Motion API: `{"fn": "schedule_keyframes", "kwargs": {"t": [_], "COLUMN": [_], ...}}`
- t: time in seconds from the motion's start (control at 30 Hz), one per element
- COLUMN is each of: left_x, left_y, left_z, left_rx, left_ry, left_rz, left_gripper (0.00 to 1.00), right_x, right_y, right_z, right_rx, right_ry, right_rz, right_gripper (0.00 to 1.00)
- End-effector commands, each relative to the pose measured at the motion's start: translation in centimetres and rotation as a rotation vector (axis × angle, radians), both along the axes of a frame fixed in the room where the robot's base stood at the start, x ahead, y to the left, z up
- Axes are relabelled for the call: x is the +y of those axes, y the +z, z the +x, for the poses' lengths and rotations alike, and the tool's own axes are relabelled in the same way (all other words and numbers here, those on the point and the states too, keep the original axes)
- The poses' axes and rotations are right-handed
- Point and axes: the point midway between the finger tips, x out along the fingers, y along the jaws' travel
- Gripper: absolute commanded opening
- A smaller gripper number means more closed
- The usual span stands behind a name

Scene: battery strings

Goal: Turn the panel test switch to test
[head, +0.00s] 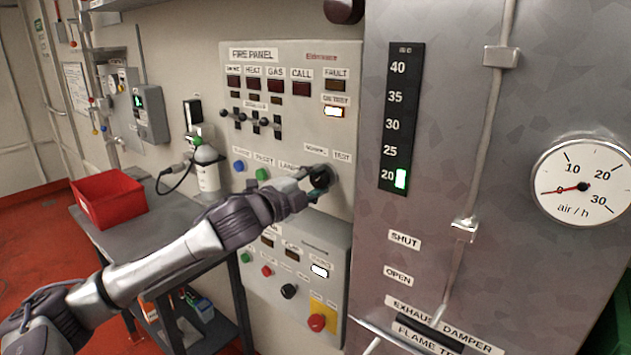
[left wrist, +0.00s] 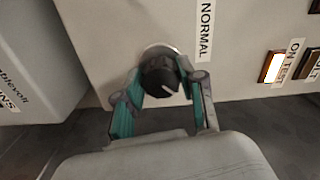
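The panel test switch (head: 321,176) is a round black knob on the grey fire panel (head: 290,70), below the NORMAL and TEST labels. In the left wrist view the knob (left wrist: 160,80) has a white pointer mark aimed to the lower right, away from the NORMAL label (left wrist: 205,30) and toward the TEST side. My left gripper (head: 312,184) is at the switch, with its teal finger pads against both sides of the knob. The ON TEST lamp (head: 333,112) is lit white. My right gripper is not in view.
Small toggles (head: 252,122) and blue and green buttons (head: 239,166) sit left of the switch. A lower panel (head: 300,290) has a red emergency button (head: 316,322). A grey metal cabinet (head: 470,120) stands close on the right. A table holds a red bin (head: 108,198).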

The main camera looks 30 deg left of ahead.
Motion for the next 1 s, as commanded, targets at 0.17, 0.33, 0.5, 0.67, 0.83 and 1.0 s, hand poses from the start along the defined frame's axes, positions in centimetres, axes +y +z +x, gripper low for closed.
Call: {"fn": "schedule_keyframes", "kwargs": {"t": [0.17, 0.33, 0.5, 0.67, 0.83, 1.0], "left_x": [0.0, 0.0, 0.1, 0.3, 0.3, 0.5], "left_y": [0.0, 0.0, 0.0, -0.2, -0.3, -0.3], "left_z": [0.0, 0.0, -0.3, -1.7, -3.5, -5.1], "left_rx": [0.001, 0.0, 0.0, 0.003, 0.005, 0.005], "left_ry": [0.0, 0.0, 0.001, 0.003, 0.0, 0.002], "left_rz": [-0.002, -0.002, -0.002, -0.001, -0.002, -0.003], "left_gripper": [0.62, 0.62, 0.62, 0.62, 0.62, 0.62], "right_x": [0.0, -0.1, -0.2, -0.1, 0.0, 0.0], "right_y": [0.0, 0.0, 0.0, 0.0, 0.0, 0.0], "right_z": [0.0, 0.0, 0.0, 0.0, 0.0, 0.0], "right_rx": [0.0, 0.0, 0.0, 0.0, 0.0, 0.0], "right_ry": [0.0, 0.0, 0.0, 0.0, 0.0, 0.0], "right_rz": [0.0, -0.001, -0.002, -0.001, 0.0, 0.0], "right_gripper": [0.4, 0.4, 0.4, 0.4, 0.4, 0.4]}}
